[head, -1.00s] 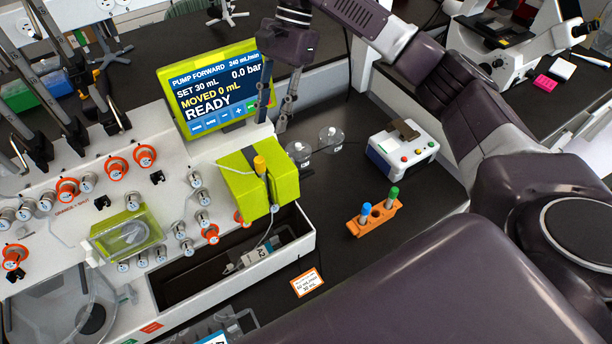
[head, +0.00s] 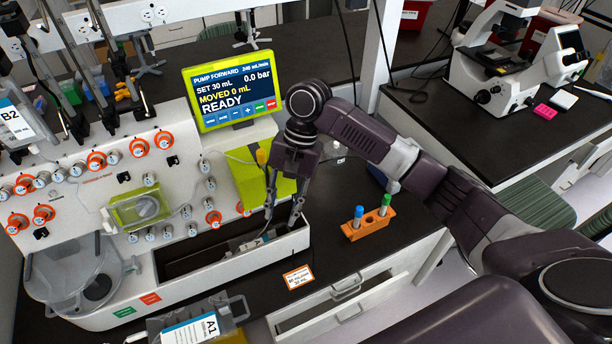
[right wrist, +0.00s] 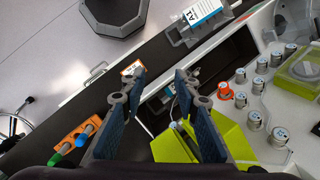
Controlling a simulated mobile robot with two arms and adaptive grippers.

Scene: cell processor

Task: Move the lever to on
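My right gripper (head: 282,212) is open, fingers pointing down, in front of the green block (head: 249,187) and over the near end of the long open tray (head: 280,252). In the right wrist view its spread fingers (right wrist: 158,85) have nothing held between them, and the green block (right wrist: 222,128) is partly behind the right finger. I cannot clearly make out a lever marked on. The pump screen (head: 236,92) reads READY. My left gripper is not in view.
An orange rack (head: 368,227) with a blue-capped and a green-capped tube stands right of the gripper. An orange-edged card (head: 298,277) lies on the dark bench. A pack labelled A1 (head: 197,328) is at the front. A microscope (head: 500,75) stands on the back right bench.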

